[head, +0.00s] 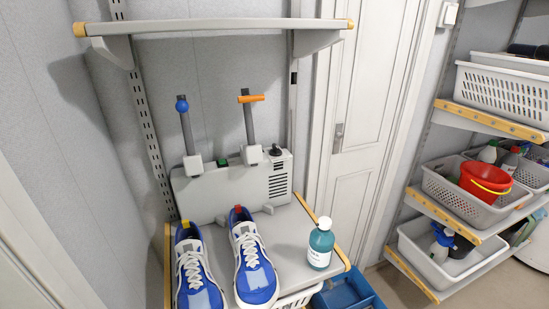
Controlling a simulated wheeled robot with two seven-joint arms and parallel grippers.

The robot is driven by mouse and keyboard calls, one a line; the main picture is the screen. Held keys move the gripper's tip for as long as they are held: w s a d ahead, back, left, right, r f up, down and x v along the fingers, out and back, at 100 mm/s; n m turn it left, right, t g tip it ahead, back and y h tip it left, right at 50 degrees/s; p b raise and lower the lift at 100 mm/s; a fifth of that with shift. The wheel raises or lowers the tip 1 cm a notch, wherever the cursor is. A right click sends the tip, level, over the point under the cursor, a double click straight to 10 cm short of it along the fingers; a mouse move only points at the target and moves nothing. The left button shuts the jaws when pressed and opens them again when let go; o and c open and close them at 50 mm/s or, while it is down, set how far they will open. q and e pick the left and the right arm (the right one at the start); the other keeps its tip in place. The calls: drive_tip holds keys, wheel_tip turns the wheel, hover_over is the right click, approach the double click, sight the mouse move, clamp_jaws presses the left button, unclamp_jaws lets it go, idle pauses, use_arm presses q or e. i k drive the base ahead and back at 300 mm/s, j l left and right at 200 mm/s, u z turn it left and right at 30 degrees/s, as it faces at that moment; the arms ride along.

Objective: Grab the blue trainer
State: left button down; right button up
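Two blue trainers with white laces stand side by side on a grey shelf (285,232) at the lower middle of the head view. The left trainer (196,275) has a yellow heel tab, and its toe reaches the bottom edge of the picture. The right trainer (252,262) has a red heel tab. Their toes point towards me. Neither of my grippers is in view.
A teal bottle with a white cap (320,245) stands right of the trainers. A grey box with two levers (232,185) is behind them. An empty shelf (210,27) hangs above. A blue crate (350,292) is lower right. Racks with baskets (470,190) stand far right.

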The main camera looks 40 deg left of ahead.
sight(256, 283)
drive_tip(key=u, duration=0.85)
drive_tip(key=k+l, duration=0.15)
drive_tip(key=k, duration=0.25)
